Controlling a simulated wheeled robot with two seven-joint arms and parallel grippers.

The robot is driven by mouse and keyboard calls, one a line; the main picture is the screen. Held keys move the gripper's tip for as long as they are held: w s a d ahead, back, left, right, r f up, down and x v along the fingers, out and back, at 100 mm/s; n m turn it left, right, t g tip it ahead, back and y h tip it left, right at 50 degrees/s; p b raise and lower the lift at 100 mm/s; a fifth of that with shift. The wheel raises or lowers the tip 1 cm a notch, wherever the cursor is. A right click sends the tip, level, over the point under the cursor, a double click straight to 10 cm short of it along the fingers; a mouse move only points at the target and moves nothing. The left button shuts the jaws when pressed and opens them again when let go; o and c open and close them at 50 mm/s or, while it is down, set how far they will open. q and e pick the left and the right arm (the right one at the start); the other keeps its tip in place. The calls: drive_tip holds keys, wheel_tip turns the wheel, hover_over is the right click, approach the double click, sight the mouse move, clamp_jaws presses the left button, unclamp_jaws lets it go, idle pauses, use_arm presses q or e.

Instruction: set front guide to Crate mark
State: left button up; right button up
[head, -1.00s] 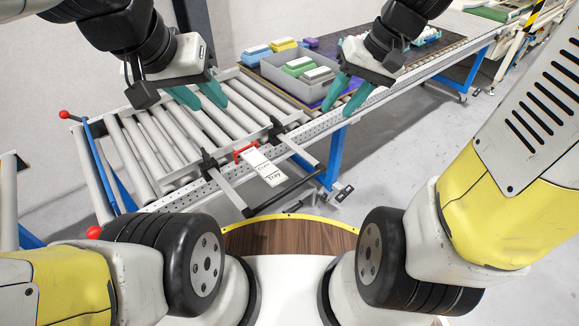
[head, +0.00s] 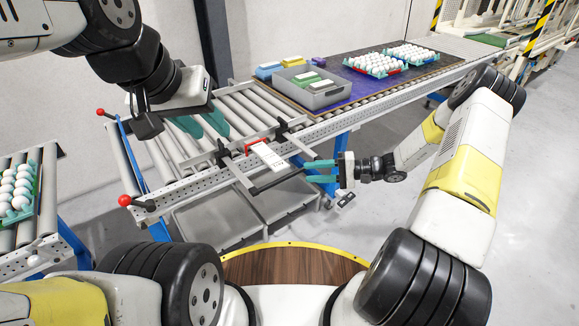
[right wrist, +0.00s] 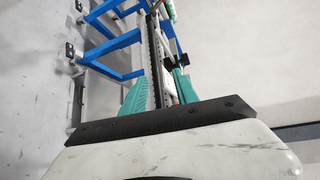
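The front guide's black bar (head: 277,181) is at the near side of the roller conveyor, on two rods running back to black clamps. A white scale card (head: 267,155) lies between the rods; its lettering is too small to read now. A red bracket (head: 256,146) sits at its far end. My right gripper (head: 307,171) is open at the bar's right end; I cannot tell whether the bar is between its fingers. In the right wrist view its fingers (right wrist: 160,90) are apart, with a perforated rail beyond. My left gripper (head: 203,123) is open and empty above the rollers.
A grey crate (head: 325,98) with green and grey packs stands on the conveyor's purple mat. Egg trays (head: 376,72) are behind it. Another egg tray (head: 33,198) is at far left. Grey bins (head: 215,225) stand under the conveyor. Floor at right is clear.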

sight(290, 174)
drive_tip(key=x, duration=0.8)
drive_tip(key=shift+f, duration=0.4)
clamp_jaws()
drive_tip(key=shift+d, duration=0.1)
idle(1.0)
